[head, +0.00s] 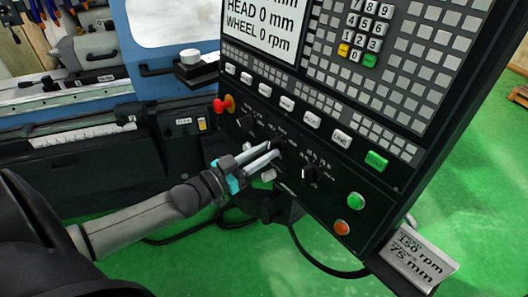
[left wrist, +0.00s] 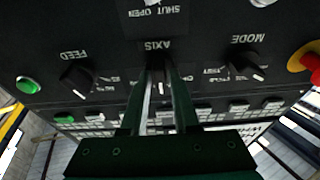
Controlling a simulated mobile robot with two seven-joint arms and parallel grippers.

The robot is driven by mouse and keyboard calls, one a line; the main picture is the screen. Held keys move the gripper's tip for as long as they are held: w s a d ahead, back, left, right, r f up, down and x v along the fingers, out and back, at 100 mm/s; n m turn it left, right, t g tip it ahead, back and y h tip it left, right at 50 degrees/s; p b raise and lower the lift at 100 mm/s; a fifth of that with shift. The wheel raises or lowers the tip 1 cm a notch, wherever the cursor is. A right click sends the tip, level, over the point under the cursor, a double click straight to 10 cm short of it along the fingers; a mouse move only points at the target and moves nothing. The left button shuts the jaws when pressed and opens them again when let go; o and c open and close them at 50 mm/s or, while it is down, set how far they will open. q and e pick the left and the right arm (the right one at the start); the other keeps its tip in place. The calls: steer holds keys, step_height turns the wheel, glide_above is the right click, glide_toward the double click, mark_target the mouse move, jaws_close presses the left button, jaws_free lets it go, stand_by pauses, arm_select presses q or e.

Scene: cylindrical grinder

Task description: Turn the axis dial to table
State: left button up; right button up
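The axis dial (left wrist: 160,76) is a dark knob on the black control panel, under the label AXIS, which appears upside down in the left wrist view. Its white pointer mark shows between my fingers; the position words around it are mostly hidden, so I cannot read its setting. My left gripper (left wrist: 160,92) has one finger on each side of the dial. I cannot tell whether the fingers press on it. In the head view my left gripper (head: 270,153) reaches the panel at the dial, which it largely covers. My right gripper is not in view.
The mode dial (head: 246,123) and feed dial (head: 311,173) flank the axis dial closely. A red emergency knob (head: 222,104), a green button (head: 356,201) and an orange button (head: 342,227) sit on the same panel. Green floor is open below it.

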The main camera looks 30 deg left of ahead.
arm_select(q)
steer(key=shift+o, duration=1.4)
steer(key=v, duration=1.5)
steer(key=shift+s+f, duration=0.15)
